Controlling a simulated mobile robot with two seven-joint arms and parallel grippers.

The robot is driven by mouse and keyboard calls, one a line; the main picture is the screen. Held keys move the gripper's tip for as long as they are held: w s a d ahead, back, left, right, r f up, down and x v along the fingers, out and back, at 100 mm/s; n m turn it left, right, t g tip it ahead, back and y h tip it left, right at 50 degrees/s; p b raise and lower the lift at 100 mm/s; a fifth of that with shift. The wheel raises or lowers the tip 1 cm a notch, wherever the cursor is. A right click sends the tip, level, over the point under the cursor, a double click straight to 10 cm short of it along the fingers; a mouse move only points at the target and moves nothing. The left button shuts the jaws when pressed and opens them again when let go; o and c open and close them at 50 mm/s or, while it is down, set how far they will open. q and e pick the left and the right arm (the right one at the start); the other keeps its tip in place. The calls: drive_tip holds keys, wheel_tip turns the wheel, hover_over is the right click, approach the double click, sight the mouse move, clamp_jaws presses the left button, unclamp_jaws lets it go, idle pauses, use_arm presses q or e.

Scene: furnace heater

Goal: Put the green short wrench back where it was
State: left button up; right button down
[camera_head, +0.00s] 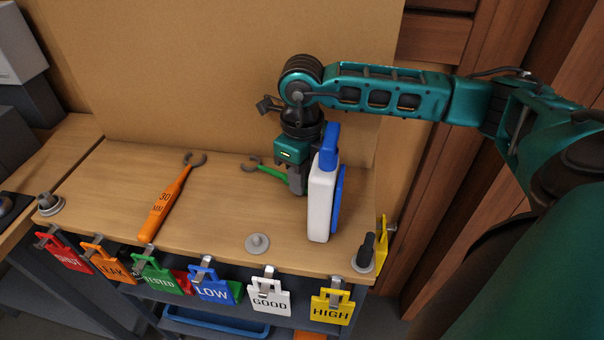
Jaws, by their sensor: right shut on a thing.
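The green short wrench (270,171) is at the back right of the wooden workbench, its grey open-jaw head pointing left. Its handle runs right into my right gripper (299,188), which comes down from above and is shut on it. The handle's far end is hidden behind the gripper and a white and blue object. Whether the wrench touches the bench top is hard to tell. My left gripper is not in view.
The white and blue object (321,205) stands close in front of my right gripper. A longer orange wrench (166,202) lies to the left. A grey knob (257,243) sits near the front edge, where several coloured tags hang. The bench middle is clear.

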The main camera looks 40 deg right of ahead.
drive_tip(key=shift+f, duration=0.2)
drive_tip(key=c, duration=0.8)
unclamp_jaws()
drive_tip(key=shift+c, duration=0.2)
drive_tip(key=shift+r, duration=0.1)
wheel_tip(320, 180, up, 13)
